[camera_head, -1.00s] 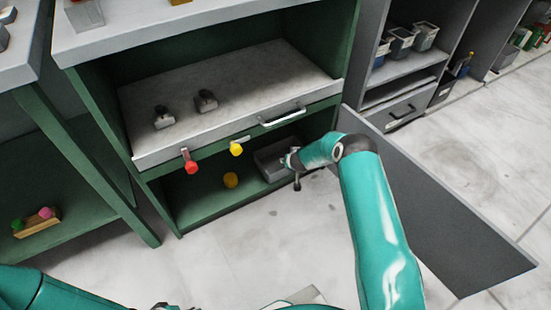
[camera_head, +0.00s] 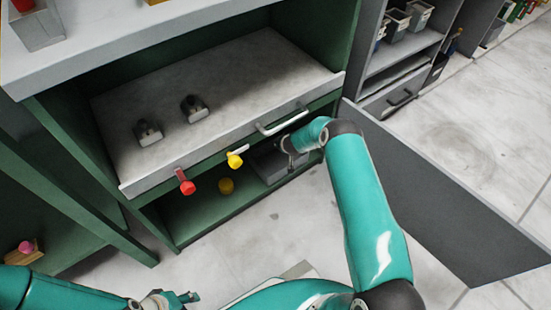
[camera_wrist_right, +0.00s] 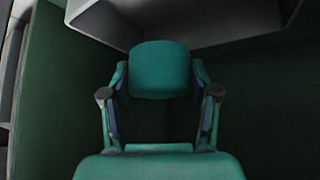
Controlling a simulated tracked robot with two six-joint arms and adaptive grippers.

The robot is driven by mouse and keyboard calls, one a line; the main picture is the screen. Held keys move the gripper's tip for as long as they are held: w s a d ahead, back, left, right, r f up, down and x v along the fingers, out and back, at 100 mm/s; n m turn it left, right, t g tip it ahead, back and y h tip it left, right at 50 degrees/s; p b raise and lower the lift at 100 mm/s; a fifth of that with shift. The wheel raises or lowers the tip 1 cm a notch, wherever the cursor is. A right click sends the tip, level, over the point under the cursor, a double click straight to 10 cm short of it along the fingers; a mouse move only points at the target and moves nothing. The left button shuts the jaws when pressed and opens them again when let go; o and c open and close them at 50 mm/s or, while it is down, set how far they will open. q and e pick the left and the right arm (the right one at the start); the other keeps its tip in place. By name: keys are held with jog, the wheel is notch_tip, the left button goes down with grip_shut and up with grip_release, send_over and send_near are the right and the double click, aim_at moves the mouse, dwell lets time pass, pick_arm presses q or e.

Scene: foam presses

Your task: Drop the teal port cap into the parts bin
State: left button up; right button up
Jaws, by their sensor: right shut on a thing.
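The teal port cap (camera_wrist_right: 160,70) is between the fingers of my right gripper (camera_wrist_right: 160,98) in the right wrist view. The gripper is shut on it. The grey parts bin (camera_wrist_right: 110,22) is just beyond the cap in that view; I cannot tell whether the cap is over its opening. In the head view the bin (camera_head: 268,162) stands on the cabinet's lower shelf, with my right gripper (camera_head: 290,162) at its right side. The cap cannot be made out there. My left gripper (camera_head: 180,298) is low at the bottom edge, away from the cabinet; its jaws are unclear.
A red knob (camera_head: 187,187) and a yellow knob (camera_head: 235,161) stick out in front. An open grey door (camera_head: 430,195) stands at right.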

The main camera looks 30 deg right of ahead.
jog(key=f, duration=0.1)
jog(key=f+b, duration=0.2)
jog(key=shift+w+a+f, duration=0.2)
jog(key=shift+w+a, duration=0.05)
jog(key=shift+a, duration=0.15)
jog(key=shift+f+b, duration=0.55)
jog(key=shift+f, duration=0.3)
jog(key=o, duration=1.2)
jog(key=shift+r, duration=0.15)
jog(key=v, duration=1.1)
jog(key=shift+s+r, duration=0.2)
jog(key=shift+s, duration=0.15)
